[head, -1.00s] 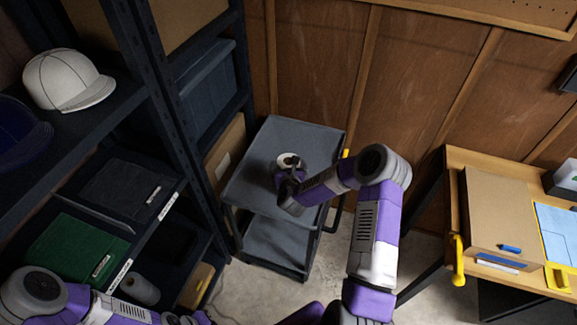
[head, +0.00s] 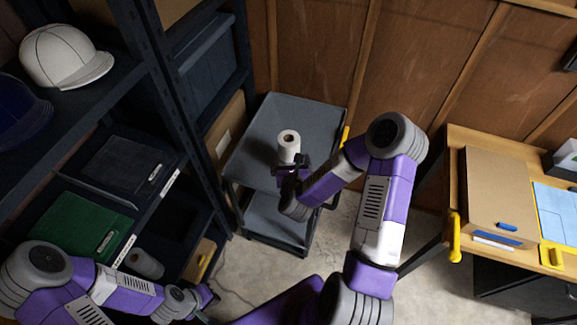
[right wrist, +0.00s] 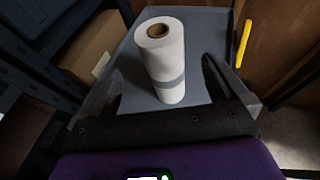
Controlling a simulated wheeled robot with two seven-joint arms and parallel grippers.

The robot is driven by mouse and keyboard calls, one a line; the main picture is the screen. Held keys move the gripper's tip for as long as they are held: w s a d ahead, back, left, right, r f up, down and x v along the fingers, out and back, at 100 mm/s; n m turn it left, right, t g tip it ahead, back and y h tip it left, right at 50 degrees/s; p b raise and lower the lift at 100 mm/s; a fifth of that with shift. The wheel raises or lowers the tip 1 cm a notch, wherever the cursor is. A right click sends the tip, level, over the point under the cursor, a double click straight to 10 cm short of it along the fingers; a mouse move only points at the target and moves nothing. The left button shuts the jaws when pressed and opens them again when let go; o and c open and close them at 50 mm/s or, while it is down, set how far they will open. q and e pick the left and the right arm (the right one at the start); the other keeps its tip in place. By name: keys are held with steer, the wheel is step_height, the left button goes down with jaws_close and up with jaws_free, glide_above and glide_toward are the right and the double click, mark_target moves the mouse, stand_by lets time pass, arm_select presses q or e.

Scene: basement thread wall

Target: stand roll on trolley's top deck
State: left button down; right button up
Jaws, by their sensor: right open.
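The white roll (head: 288,146) stands upright on the top deck (head: 262,125) of the grey trolley. In the right wrist view the roll (right wrist: 163,62) has a brown core and a grey band near its lower part, and the deck (right wrist: 213,30) spreads around it. My right gripper (head: 291,172) is at the near side of the roll. In the right wrist view its two fingers (right wrist: 160,90) are spread wide, clear of the roll on both sides. My left gripper (head: 203,300) is low at the left, by the shelf, and its jaws are too small to read.
A shelf rack with a white cap (head: 65,55), a green folder (head: 85,228) and another white roll (head: 145,263) stands at the left. A workbench (head: 490,150) with a yellow handle (head: 455,238) is at the right. The deck around the roll is clear.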

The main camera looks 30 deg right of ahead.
steer(key=s+a+f+n+g+y, duration=0.2)
steer(key=s+a+f+n+y, duration=0.15)
steer(key=a+f+n, duration=0.55)
steer(key=s+a+f+n+g+y, duration=0.35)
steer(key=a+n+y, duration=0.2)
steer(key=n, duration=0.65)
steer(key=s+a+f+n+g, duration=0.2)
steer(key=s+f+n+g, duration=0.1)
steer(key=s+n, duration=0.4)
steer(key=s+a+f+n+g+y, duration=0.1)
steer(key=s+a+f+n+g, duration=0.2)
steer(key=s+n, duration=0.4)
steer(key=n, duration=0.3)
steer(key=shift+a+f+n+y, duration=0.2)
steer(key=shift+a+n+y, duration=0.1)
steer(key=shift+n, duration=0.1)
steer(key=shift+f, duration=0.1)
steer(key=shift+f+b, duration=0.5)
steer(key=shift+b, duration=0.1)
